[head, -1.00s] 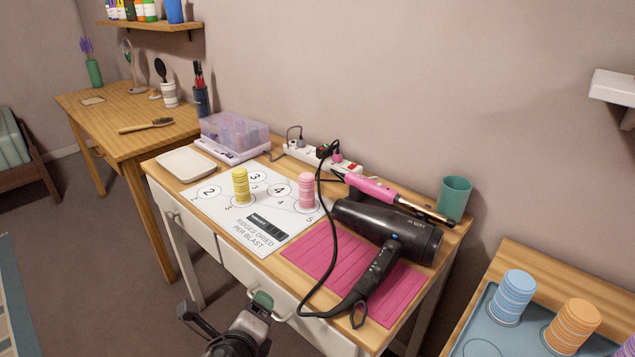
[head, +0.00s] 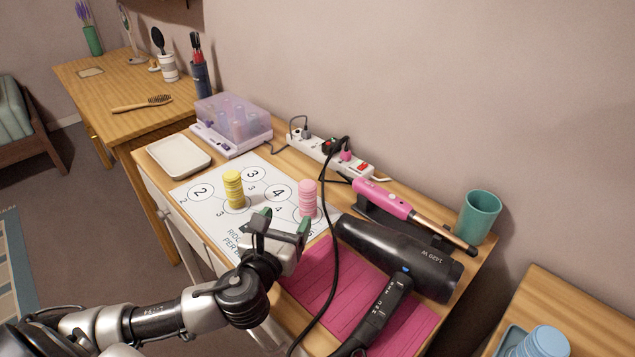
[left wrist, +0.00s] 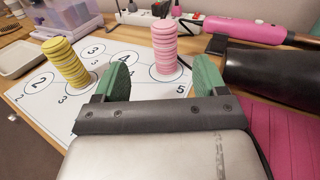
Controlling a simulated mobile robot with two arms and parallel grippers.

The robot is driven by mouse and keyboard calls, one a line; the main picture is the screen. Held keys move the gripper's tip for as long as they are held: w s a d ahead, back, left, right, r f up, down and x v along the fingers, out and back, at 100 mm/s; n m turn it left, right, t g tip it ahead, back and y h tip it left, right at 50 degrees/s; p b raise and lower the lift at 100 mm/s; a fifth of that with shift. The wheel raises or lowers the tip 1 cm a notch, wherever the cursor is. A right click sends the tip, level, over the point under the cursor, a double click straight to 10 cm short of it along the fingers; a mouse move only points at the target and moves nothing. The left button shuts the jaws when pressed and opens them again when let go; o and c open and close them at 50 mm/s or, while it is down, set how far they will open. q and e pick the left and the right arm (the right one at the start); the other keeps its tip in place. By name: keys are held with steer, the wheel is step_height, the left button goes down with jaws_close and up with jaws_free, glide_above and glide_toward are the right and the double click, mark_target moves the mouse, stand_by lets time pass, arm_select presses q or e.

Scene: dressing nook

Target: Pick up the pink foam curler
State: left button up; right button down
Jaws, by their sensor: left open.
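The pink foam curler (head: 308,198) stands upright on the white numbered sheet (head: 205,218), near its right side. In the left wrist view the pink curler (left wrist: 164,47) stands just beyond the gap between the fingertips, on the circle above the 5. My left gripper (head: 284,224) is open and empty, on the near side of the pink curler and apart from it. Its green-padded fingers show in the left wrist view (left wrist: 163,75). A yellow curler (head: 233,189) stands upright to the left on the same sheet. My right gripper is not in view.
A black hair dryer (head: 398,258) lies right of the sheet, partly over a pink mat (head: 318,275). Its black cable runs close to the pink curler's right. A pink curling iron (head: 385,198), teal cup (head: 479,217), power strip (head: 318,152), white tray (head: 179,156) and lilac box (head: 232,117) stand around.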

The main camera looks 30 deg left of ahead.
mark_target(304, 191)
arm_select(q)
steer(key=w, duration=0.4)
steer(key=shift+w+a+r, duration=0.25)
steer(key=shift+w+a, duration=0.1)
steer(key=shift+w, duration=0.6)
steer(key=w, duration=0.5)
steer(key=shift+a+r, duration=0.1)
steer(key=shift+s, duration=0.1)
steer(key=shift+c, duration=0.3)
steer(key=c, duration=1.2)
